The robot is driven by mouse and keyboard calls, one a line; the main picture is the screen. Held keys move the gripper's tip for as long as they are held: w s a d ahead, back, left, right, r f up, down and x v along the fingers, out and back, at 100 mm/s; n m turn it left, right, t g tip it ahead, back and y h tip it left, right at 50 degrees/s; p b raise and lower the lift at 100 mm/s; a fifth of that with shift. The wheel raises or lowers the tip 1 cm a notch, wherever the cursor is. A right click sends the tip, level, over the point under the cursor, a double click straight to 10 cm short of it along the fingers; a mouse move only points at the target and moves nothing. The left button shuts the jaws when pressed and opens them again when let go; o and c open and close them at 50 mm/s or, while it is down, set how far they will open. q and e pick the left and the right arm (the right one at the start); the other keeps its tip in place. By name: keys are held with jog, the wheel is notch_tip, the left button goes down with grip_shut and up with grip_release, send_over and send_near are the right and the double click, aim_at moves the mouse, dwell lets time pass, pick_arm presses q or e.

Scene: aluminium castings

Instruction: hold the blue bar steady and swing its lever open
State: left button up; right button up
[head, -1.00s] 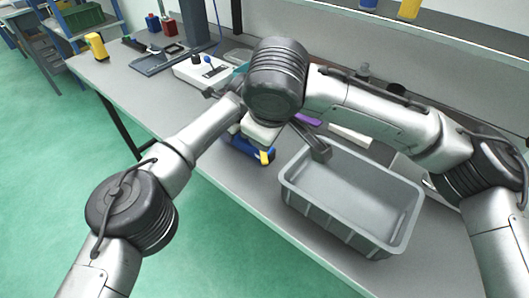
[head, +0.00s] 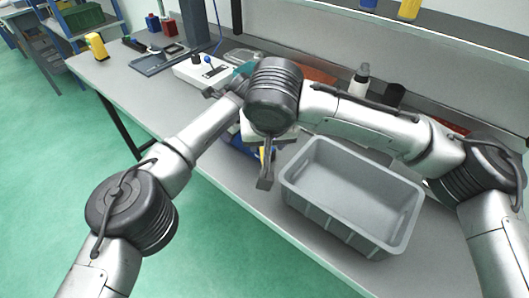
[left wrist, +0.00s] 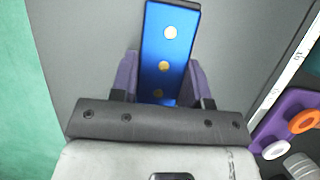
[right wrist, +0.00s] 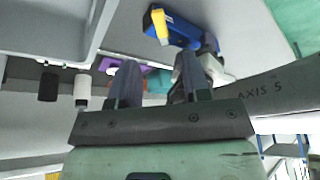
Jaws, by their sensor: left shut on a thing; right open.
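The blue bar (left wrist: 168,70) shows in the left wrist view with several round brass-coloured spots along its face. My left gripper (left wrist: 163,78) is shut on it, one purple finger on each side. In the head view only parts of the blue bar (head: 240,147) show past my arms. Its yellow lever (right wrist: 160,25) shows at one end of the bar in the right wrist view. My right gripper (right wrist: 155,85) is open and empty, apart from the lever. In the head view my right gripper (head: 265,178) hangs close by the lever, partly covering it.
A grey bin (head: 350,235) stands just right of my right gripper. A white box with knobs (head: 203,72) lies behind my left arm. A purple piece with orange and white rings (left wrist: 285,120) lies right of the bar in the left wrist view. The bench's front edge is close.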

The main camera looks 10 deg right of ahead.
aim_at(263, 151)
jog(key=x, duration=0.8)
jog(key=shift+f, duration=0.25)
grip_shut()
